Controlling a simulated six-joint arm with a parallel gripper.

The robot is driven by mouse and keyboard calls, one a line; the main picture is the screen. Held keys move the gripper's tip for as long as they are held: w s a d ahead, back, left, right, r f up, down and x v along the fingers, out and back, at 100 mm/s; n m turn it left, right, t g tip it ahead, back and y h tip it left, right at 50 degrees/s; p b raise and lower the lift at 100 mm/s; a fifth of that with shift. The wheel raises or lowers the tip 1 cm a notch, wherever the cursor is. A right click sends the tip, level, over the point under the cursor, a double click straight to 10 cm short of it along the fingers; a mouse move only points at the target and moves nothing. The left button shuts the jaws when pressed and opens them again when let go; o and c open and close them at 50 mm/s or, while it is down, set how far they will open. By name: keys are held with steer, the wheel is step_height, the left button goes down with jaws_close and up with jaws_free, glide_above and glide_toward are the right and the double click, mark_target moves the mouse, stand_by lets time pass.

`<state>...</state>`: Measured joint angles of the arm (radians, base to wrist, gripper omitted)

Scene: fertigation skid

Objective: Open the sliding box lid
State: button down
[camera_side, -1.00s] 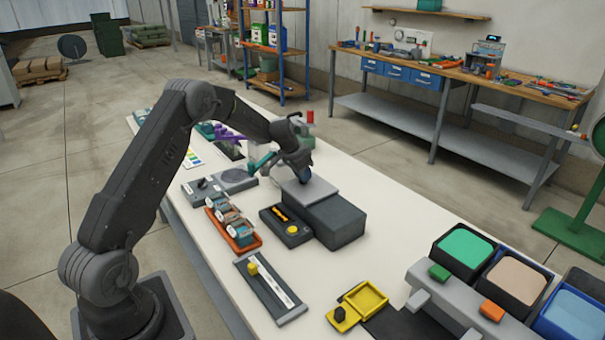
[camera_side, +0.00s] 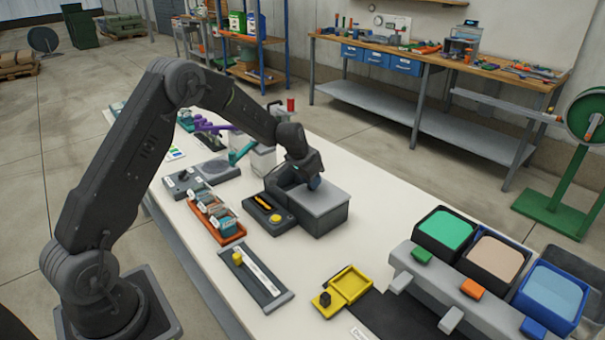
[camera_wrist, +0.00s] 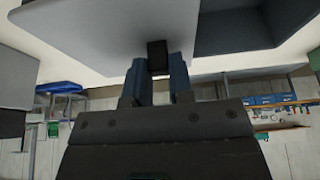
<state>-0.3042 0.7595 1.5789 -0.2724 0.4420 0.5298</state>
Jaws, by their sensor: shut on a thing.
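The sliding box (camera_side: 325,220) is a dark grey block on the white table in the side view. Its flat light-grey lid (camera_side: 325,203) lies over its near right part. A dark part of the box shows to the left of the lid, partly hidden by my gripper (camera_side: 315,183). My gripper points down at the lid's top. In the wrist view its blue fingers (camera_wrist: 157,80) are shut on a small black knob (camera_wrist: 157,55) on the lid (camera_wrist: 110,35). A dark recessed part of the box (camera_wrist: 235,30) shows at the upper right there.
A yellow open case (camera_side: 345,290) and coloured bins (camera_side: 495,257) are at the right front.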

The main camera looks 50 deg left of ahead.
steer(key=c, duration=1)
jaws_free()
steer(key=v, duration=1.4)
steer(key=shift+s, duration=0.1)
steer(key=s+d+r, duration=0.5)
steer(key=s+d, duration=0.2)
steer(key=s, duration=0.3)
steer(key=s+d+r, duration=0.5)
steer(key=s+d, duration=0.1)
steer(key=s, duration=0.4)
steer(key=s+d+f+t, duration=0.1)
steer(key=s+d+f, duration=0.1)
steer(key=s, duration=0.8)
steer(key=shift+d, duration=0.2)
